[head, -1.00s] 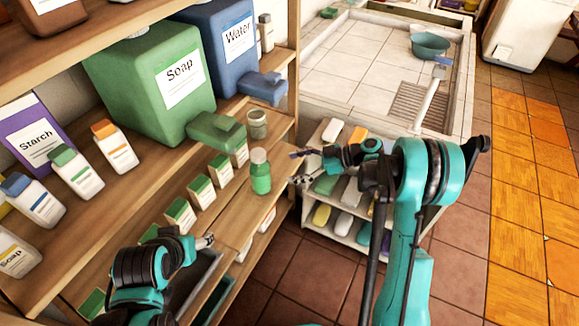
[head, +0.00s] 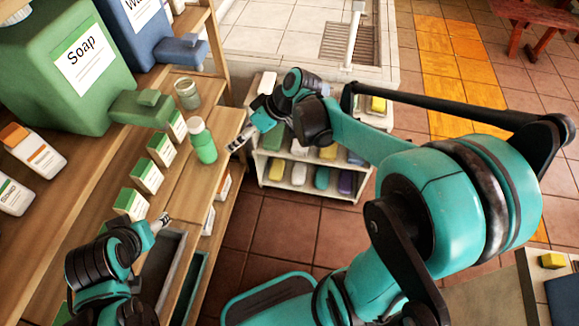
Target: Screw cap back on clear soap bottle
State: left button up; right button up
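A small clear bottle with green liquid (head: 203,146) stands upright on the wooden shelf ledge, left of centre in the head view. Its top end looks pale; I cannot tell whether that is a cap or the bare neck. My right gripper (head: 238,143) is just right of the bottle, apart from it in the picture, pointing left towards it. Its fingers are too small to tell whether they are open or hold anything. My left gripper (head: 161,222) is lower left of the bottle, near the ledge. Its fingertips look close together, but their state is unclear.
A big green soap jug (head: 60,70) and a blue water jug (head: 140,35) stand behind the bottle. A glass jar (head: 187,93) is near it. Several small green-and-white boxes (head: 147,176) line the ledge. A white rack (head: 265,165) stands beyond my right gripper.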

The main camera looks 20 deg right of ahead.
jog(key=s+d+m+t+h, duration=0.1)
jog(key=s+d+m+h, duration=0.2)
jog(key=s, duration=0.4)
jog(key=s+d+m+t+h, duration=0.1)
jog(key=s+d+m+h, duration=0.2)
jog(key=s, duration=0.5)
jog(key=shift+s+d+r+m+t, duration=0.2)
jog(key=shift+d+r+m+t, duration=0.2)
jog(key=shift+d+m, duration=0.1)
jog(key=shift+f, duration=0.1)
